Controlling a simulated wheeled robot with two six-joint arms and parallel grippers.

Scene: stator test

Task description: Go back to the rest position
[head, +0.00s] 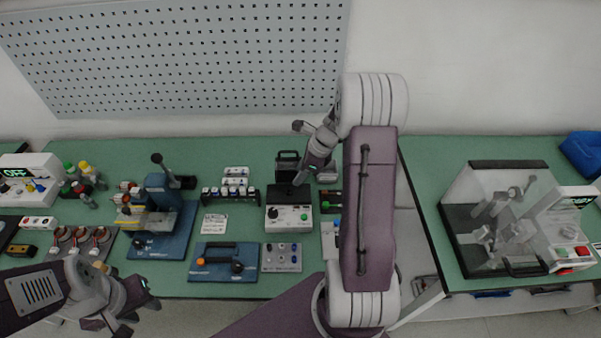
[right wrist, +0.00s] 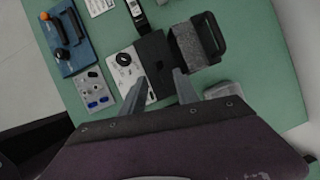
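My left gripper (head: 138,309) hangs at the lower left of the head view, in front of the bench edge. Its fingers are apart and nothing shows between them. My right arm reaches up over the bench, and my right gripper (head: 300,177) is above the white tester box (head: 290,218) with its dark upright part. In the right wrist view the right gripper's fingers (right wrist: 161,86) are apart, with the tester's black part (right wrist: 155,60) beyond and between them. I cannot tell whether they touch it. No held object shows.
The green bench (head: 225,290) carries a blue press fixture (head: 160,235), a blue plate with a handle (head: 222,262), a grey button panel (head: 282,257) and a rack of small parts (head: 230,192). A clear-covered machine (head: 515,220) stands on the right bench. A pegboard (head: 190,60) is behind.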

